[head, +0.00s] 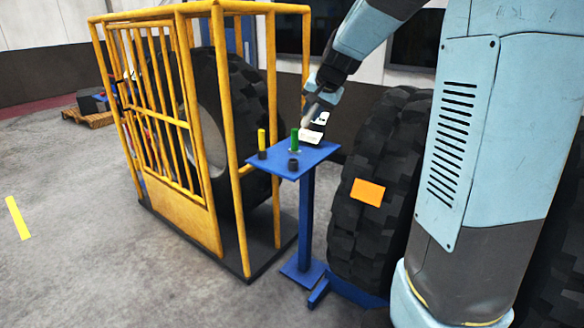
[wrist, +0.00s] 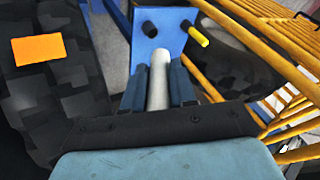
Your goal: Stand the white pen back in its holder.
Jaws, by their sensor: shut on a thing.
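The white pen (wrist: 160,82) is held between the two fingers of my gripper (wrist: 158,76), which is shut on it. In the wrist view the pen points toward the blue stand top. In the head view the pen (head: 307,116) is small and partly hidden by my gripper, above the back right of the stand top. An empty black holder (head: 293,165) stands at the front of the blue stand top (head: 277,168); it also shows in the wrist view (wrist: 149,30). The pen is apart from this holder.
A yellow pen (head: 262,138) and a green pen (head: 295,138) stand upright on the stand top. A small white flat piece (head: 311,136) lies at its back right. A yellow cage (head: 205,200) is close on the left, a big tyre (head: 380,225) on the right.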

